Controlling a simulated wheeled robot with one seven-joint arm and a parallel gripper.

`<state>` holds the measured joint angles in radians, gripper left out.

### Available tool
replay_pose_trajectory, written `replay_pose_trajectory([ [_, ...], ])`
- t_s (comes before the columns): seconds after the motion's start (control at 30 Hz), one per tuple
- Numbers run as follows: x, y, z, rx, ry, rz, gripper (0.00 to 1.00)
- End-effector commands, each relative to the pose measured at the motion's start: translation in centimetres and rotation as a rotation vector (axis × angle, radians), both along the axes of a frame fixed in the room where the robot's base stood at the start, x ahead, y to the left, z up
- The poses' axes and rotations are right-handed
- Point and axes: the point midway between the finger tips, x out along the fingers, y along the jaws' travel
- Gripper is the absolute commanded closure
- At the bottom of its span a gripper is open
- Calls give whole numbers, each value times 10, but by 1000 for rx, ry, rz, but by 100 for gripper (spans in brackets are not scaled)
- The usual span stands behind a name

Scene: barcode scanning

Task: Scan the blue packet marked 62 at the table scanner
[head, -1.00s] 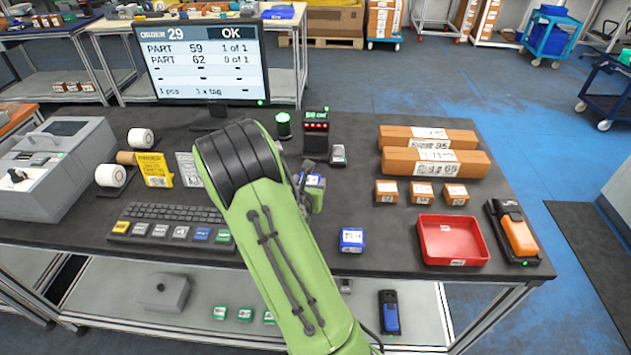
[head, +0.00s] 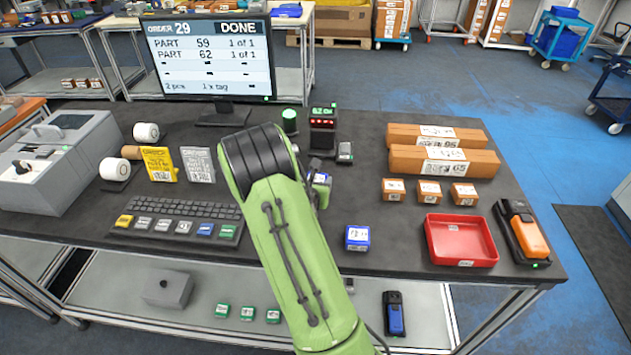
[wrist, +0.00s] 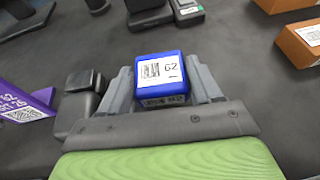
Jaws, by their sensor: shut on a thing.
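My gripper (wrist: 160,88) is shut on the blue packet marked 62 (wrist: 158,95), whose white label with a barcode faces the wrist camera. In the head view my green arm partly hides the gripper and the held packet (head: 321,180). They are just in front of the table scanner (head: 322,130), a dark upright unit with a green display and red lights. The scanner's dark base shows at the top of the wrist view (wrist: 150,18). The monitor (head: 208,58) reads order 29, DONE, with parts 59 and 62 each at 1 of 1.
Another blue packet (head: 357,238) lies on the table left of an empty-looking red tray (head: 461,240). Several small brown boxes (head: 428,191) and two long boxes (head: 444,160) are at the right. A keyboard (head: 178,221) is at the left. A lit green lamp (head: 290,121) stands beside the scanner.

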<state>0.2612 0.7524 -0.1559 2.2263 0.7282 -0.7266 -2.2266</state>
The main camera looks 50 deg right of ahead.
Motion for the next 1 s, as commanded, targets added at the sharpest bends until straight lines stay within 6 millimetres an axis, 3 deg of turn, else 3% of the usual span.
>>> replay_pose_trajectory([
  [0.03,-6,11,13,-2,0,6,72],
  [0.33,-49,64,65,-3,-5,6,72],
  [0.57,-61,78,70,2,-14,3,72],
  [0.7,-73,92,90,-1,-6,3,72],
  [1.0,-75,93,93,-1,-1,0,72],
])
